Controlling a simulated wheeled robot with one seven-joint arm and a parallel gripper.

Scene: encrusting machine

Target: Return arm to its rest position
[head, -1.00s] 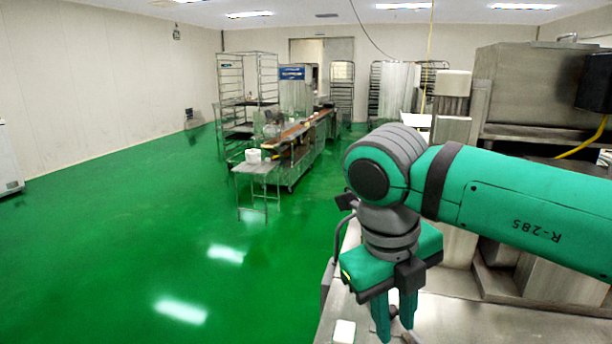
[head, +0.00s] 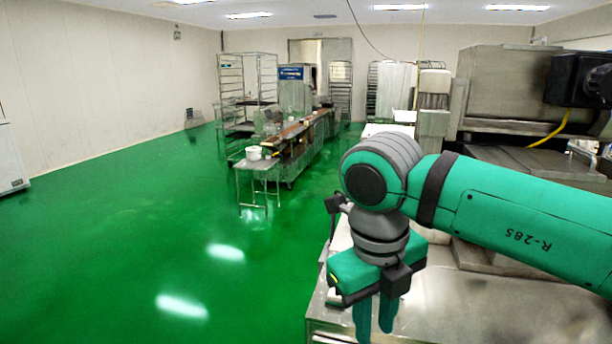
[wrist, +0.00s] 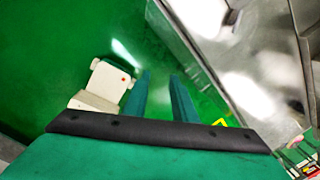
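My arm in green and grey reaches in from the right of the head view and bends downward at the wrist. My gripper (head: 375,333) hangs with its fingers pointing down in front of the steel worktop (head: 440,305). In the wrist view, my gripper (wrist: 160,76) shows two green fingers standing apart with only green floor visible between them. It holds nothing that I can see. The worktop's edge lies to the right of the fingers in the wrist view (wrist: 235,65).
A large steel machine (head: 505,88) stands behind my arm on the right. A small steel table (head: 257,164) with a white container (head: 254,153), a long conveyor (head: 300,132) and a rack (head: 232,90) stand farther back. The green floor (head: 130,230) on the left is clear.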

